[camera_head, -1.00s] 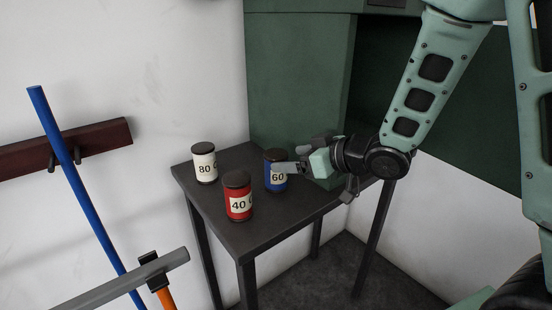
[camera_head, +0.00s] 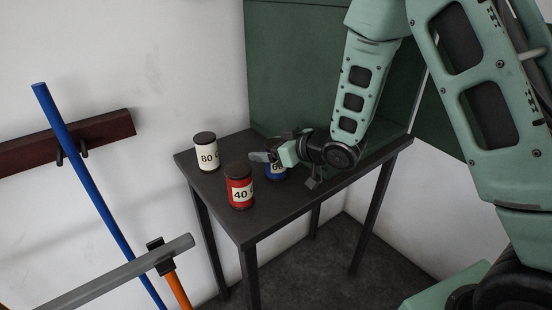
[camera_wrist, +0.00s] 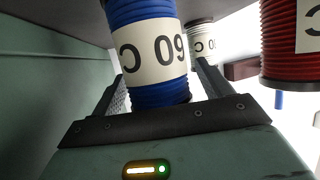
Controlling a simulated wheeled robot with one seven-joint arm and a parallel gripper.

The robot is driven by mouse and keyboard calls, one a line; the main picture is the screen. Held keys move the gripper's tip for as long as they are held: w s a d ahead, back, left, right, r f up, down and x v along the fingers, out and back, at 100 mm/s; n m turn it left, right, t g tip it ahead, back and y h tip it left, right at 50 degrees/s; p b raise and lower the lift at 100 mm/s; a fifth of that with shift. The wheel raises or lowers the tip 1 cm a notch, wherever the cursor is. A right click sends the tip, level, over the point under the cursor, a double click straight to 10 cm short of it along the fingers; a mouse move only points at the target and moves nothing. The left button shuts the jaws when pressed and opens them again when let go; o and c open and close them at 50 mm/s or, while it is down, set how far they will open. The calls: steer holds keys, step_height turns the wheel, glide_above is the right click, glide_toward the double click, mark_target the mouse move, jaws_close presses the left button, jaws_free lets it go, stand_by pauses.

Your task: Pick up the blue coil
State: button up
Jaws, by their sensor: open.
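The blue coil (camera_head: 276,172) with a white "60" label stands on the dark table (camera_head: 285,211). My arm hides its upper part in the head view. In the wrist view the blue coil (camera_wrist: 150,95) appears upside down and fills the space between my two fingers. My gripper (camera_head: 272,150) is open at the blue coil, with a finger on either side of it in the wrist view (camera_wrist: 163,78). I cannot tell whether the fingers touch it.
The red coil (camera_head: 239,186), labelled "40", stands close by on the left, nearer the front edge. The white coil (camera_head: 206,152), labelled "80", stands farther left. A green cabinet (camera_head: 300,60) rises behind the table. Blue and orange handles are at the left.

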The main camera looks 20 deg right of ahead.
steer(key=shift+c, duration=0.4)
steer(key=c, duration=1)
steer(key=shift+c, duration=1.4)
steer(key=shift+r, duration=0.15)
